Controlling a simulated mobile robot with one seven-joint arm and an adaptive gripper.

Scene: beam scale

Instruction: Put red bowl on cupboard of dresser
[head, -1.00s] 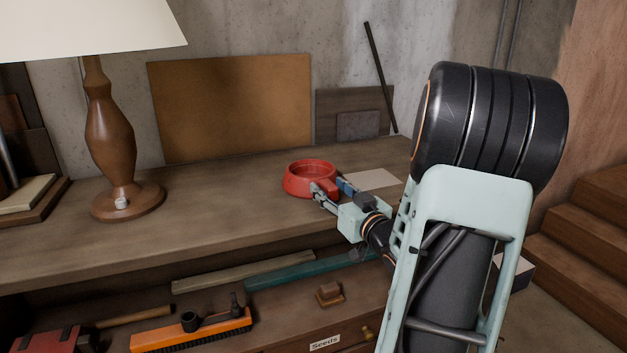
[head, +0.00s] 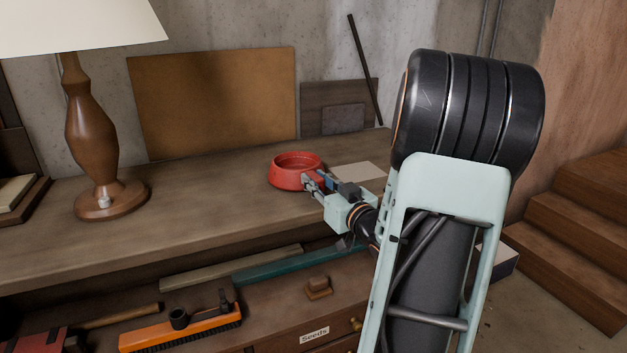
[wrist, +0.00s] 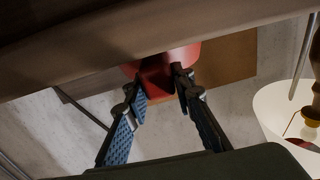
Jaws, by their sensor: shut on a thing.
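The red bowl (head: 296,172) is upright at the right part of the wooden dresser's top (head: 205,195). It seems to rest on the top or hang just over it; I cannot tell which. My gripper (head: 316,181) is shut on the bowl's near right side. In the wrist view the red bowl (wrist: 160,68) sits between the two fingertips of my gripper (wrist: 158,84), and part of it is hidden by the fingers. Below the top is an open shelf, and under that a drawer front labelled "Seeds" (head: 314,336).
A lamp (head: 92,140) stands on the left of the top. A brown board (head: 215,98) and a grey panel (head: 343,119) lean on the wall. A pale sheet (head: 355,173) lies right of the bowl. An orange brush (head: 180,328) lies lower down. Wooden steps (head: 575,230) rise at right.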

